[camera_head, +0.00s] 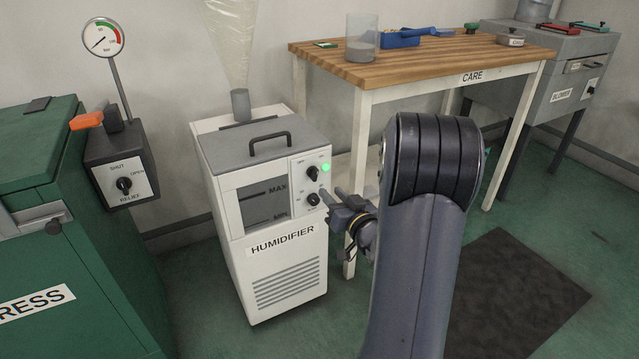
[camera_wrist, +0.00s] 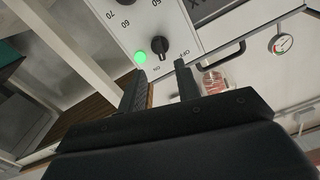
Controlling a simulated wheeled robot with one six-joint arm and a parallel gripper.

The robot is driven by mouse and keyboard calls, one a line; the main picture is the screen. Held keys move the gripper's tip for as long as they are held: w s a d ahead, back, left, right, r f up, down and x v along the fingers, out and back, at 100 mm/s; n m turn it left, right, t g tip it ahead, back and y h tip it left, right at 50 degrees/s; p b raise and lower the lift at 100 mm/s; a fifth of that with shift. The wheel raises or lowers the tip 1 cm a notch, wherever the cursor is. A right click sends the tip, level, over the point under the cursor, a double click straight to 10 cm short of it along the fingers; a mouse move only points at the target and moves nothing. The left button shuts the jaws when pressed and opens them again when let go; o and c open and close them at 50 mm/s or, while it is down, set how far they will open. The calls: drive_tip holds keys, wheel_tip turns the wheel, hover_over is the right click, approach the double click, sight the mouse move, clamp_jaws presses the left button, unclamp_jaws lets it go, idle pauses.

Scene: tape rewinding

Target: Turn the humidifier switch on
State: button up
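The white humidifier (camera_head: 225,195) stands left of centre in the head view, its grey top carrying a black handle. Its panel has an upper black switch knob (camera_head: 312,173), a lower black dial (camera_head: 313,199) and a lit green lamp (camera_head: 326,168). In the wrist view, the switch knob (camera_wrist: 159,46) sits between OFF and ON marks, beside the glowing green lamp (camera_wrist: 140,57). Its pointer seems turned towards the ON side. My gripper (camera_head: 332,195) is in front of the panel. In the wrist view, my gripper's fingers (camera_wrist: 160,71) are apart with nothing between them, short of the knob.
A wooden-topped table (camera_head: 430,60) marked CARE stands behind right, bearing a clear beaker (camera_head: 362,38) and a blue tray (camera_head: 400,38). A green press cabinet (camera_head: 70,240) with a RELIEF switch box (camera_head: 122,170) is at left. A dark mat (camera_head: 515,300) lies on the floor right.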

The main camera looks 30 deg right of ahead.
sight(316, 177)
drive_tip(key=w+b, duration=0.1)
drive_tip(key=w, duration=0.6)
drive_tip(key=shift+w+a, duration=0.15)
drive_tip(key=shift+w, duration=0.15)
drive_tip(key=shift+c, duration=0.3)
clamp_jaws()
